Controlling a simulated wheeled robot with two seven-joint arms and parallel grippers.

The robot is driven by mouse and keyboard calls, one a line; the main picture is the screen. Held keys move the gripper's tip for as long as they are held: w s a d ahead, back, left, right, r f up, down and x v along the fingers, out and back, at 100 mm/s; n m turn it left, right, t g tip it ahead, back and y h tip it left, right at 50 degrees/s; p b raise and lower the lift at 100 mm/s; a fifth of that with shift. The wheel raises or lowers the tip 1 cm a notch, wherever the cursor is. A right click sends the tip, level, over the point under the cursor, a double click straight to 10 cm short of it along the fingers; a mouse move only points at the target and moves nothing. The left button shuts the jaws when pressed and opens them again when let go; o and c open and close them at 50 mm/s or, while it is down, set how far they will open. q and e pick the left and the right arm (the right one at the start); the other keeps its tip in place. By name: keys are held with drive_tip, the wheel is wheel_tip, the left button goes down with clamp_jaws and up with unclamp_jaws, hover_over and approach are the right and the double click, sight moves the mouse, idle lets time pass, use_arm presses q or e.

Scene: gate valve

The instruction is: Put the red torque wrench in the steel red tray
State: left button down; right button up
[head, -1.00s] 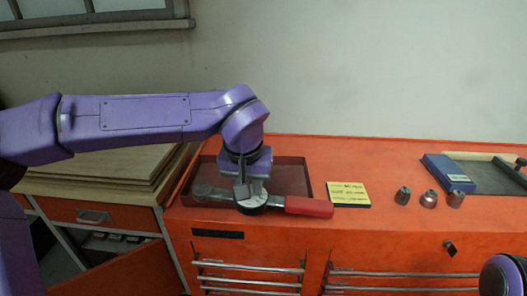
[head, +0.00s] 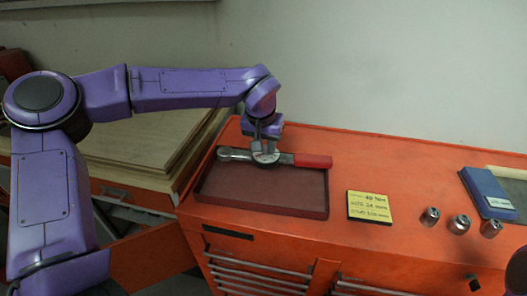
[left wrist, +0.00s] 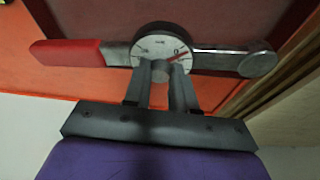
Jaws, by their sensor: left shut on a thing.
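The red torque wrench (head: 312,161) has a red handle, a round white dial and a steel head. In the head view it lies crosswise over the back part of the dark red steel tray (head: 262,206), handle to the right. My left gripper (head: 265,158) is shut on the wrench near its dial. The left wrist view shows both fingertips (left wrist: 160,72) at the dial, with the red handle (left wrist: 66,52) to the left and the steel head (left wrist: 257,63) to the right. The height of the wrench above the tray floor is hard to tell. My right gripper is out of view.
The tray sits at the left of an orange cabinet top (head: 395,165). A yellow note card (head: 369,206) lies right of it, then several steel sockets (head: 459,224) and a blue box (head: 487,192). The wall is behind.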

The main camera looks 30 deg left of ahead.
sight(262, 154)
use_arm(q)
drive_tip(key=shift+w+a+f, duration=0.3)
drive_tip(key=shift+w+f, duration=0.15)
drive_tip(key=shift+w, duration=0.1)
drive_tip(key=shift+a+f, duration=0.15)
drive_tip(key=f, duration=0.3)
drive_tip(key=shift+s+a+f+p, duration=0.1)
drive_tip(key=shift+a+f+p, duration=0.2)
drive_tip(key=shift+f+p, duration=0.05)
drive_tip(key=shift+f, duration=0.1)
drive_tip(key=c, duration=0.9)
unclamp_jaws()
drive_tip(key=shift+s, duration=0.1)
drive_tip(key=shift+s+d, duration=0.1)
drive_tip(key=shift+r, duration=0.2)
drive_tip(key=b+v, duration=0.1)
drive_tip(key=v, duration=1)
drive_tip(key=shift+s+r, duration=0.1)
drive_tip(key=shift+r, duration=0.25)
